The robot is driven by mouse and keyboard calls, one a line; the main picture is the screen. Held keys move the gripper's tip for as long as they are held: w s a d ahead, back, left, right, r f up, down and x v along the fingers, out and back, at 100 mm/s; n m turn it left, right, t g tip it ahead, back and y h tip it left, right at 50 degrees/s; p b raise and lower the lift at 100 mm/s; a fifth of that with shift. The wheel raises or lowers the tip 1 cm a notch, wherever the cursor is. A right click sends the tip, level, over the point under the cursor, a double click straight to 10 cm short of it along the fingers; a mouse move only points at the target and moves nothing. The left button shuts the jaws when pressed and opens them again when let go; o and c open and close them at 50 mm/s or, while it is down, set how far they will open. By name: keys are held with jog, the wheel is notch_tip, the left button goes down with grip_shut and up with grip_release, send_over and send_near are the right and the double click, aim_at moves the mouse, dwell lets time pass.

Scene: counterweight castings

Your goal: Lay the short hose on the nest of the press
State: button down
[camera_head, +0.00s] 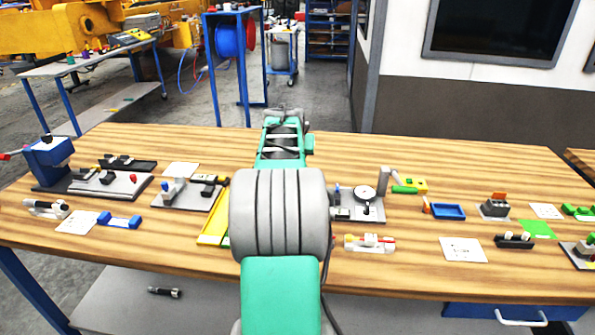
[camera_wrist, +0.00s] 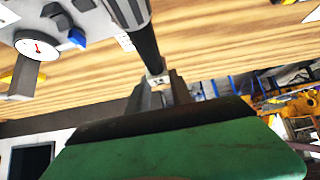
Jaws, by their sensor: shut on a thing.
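My gripper (camera_wrist: 158,88) shows in the wrist view, its grey fingers closed on a dark, rod-like piece. I take this piece for the short hose (camera_wrist: 143,48); it has a pale end at the fingers and a grey section at the top edge. In the head view my own arm hides the hose, and the fingers cannot be made out. A blue device with a red-tipped lever, seemingly the press (camera_head: 48,158), stands at the far left of the bench on a dark base. Its nest cannot be made out clearly.
The wooden bench (camera_head: 400,280) carries several fixtures. A dial gauge stand (camera_head: 365,193) is right of my arm and also shows in the wrist view (camera_wrist: 37,47). A yellow tray (camera_head: 212,228) lies left of my arm, a blue tray (camera_head: 448,211) to the right. The front right has bare wood.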

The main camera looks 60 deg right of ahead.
jog(key=x, duration=0.3)
jog(key=w+p+x, duration=0.1)
jog(key=x, duration=0.3)
jog(key=r+p+x, duration=0.1)
jog(key=x, duration=0.2)
jog(key=shift+w+d+f, duration=0.25)
jog(key=shift+w+f, duration=0.05)
jog(key=shift+w, duration=0.15)
jog(key=f, duration=0.3)
jog(key=shift+w+d+f, duration=0.2)
jog(key=shift+f, duration=0.4)
jog(key=c, duration=1.1)
grip_release()
jog(key=shift+c, duration=0.2)
